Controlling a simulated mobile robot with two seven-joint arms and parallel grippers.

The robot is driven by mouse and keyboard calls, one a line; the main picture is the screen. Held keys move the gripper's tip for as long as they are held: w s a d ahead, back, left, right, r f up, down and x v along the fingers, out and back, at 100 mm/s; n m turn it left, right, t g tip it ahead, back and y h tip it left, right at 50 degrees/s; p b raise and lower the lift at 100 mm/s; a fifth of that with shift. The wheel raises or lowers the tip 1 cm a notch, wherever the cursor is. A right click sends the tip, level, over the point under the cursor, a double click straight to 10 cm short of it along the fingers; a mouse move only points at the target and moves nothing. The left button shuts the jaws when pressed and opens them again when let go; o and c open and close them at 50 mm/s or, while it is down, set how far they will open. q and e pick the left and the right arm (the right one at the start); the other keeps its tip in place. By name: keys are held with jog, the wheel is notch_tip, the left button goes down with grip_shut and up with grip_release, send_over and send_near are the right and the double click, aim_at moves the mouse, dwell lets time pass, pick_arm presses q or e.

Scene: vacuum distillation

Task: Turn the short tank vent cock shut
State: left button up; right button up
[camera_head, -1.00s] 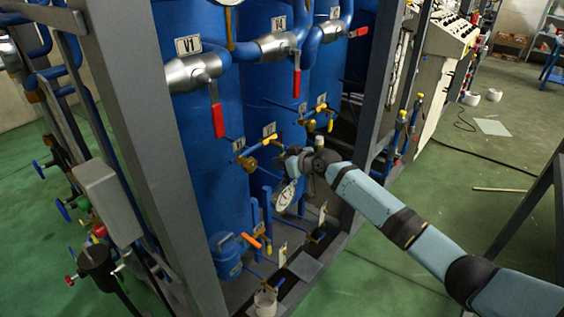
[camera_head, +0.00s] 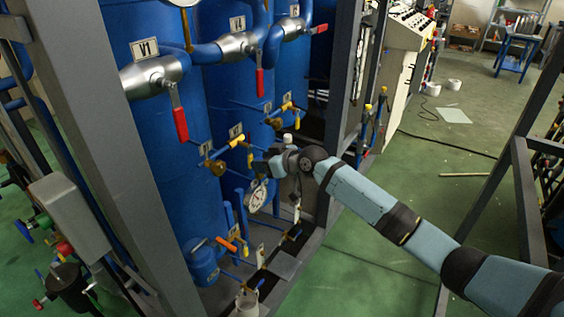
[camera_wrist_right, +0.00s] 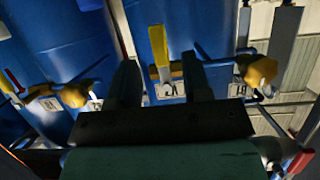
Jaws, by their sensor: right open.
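Several small cocks with yellow handles sit on the blue tanks. In the head view one yellow-handled cock (camera_head: 237,140) is on the middle tank and another (camera_head: 289,105) is farther right. In the right wrist view a yellow handle (camera_wrist_right: 159,46) stands upright in the middle, beyond the fingers and beside a small tag. I cannot tell for certain which cock is the short tank's vent. My right gripper (camera_head: 266,164) is beside the tanks, just right of and below the middle cock. Its open fingers (camera_wrist_right: 160,85) show in the wrist view with nothing held. My left gripper is out of view.
Red-handled valves (camera_head: 180,124) hang from the upper pipes. A round gauge (camera_head: 256,196) is just below the right gripper. A small blue canister (camera_head: 203,265) and an orange handle (camera_head: 226,243) are lower. A grey frame post (camera_head: 345,105) stands right of the tanks.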

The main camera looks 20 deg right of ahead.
jog(key=v, duration=0.8)
jog(key=shift+s+r+b, duration=0.2)
jog(key=shift+b, duration=0.1)
jog(key=shift+f, duration=0.1)
jog(key=s+a+f+m+p, duration=0.1)
jog(key=s+a+f+p, duration=0.15)
jog(key=s+f, duration=0.55)
jog(key=s+f+m+h+p, duration=0.1)
jog(key=s+f, duration=0.3)
jog(key=s, duration=0.5)
jog(key=s+f+m+h+p, duration=0.1)
jog(key=s+f, duration=0.4)
jog(key=s, duration=0.5)
jog(key=s+a+f+m+h+p, duration=0.1)
jog(key=s+f+h+p, duration=0.1)
jog(key=s, duration=0.7)
notch_tip(320, 180, down, 3)
jog(key=shift+s+r+h, duration=0.25)
jog(key=shift+h, duration=0.35)
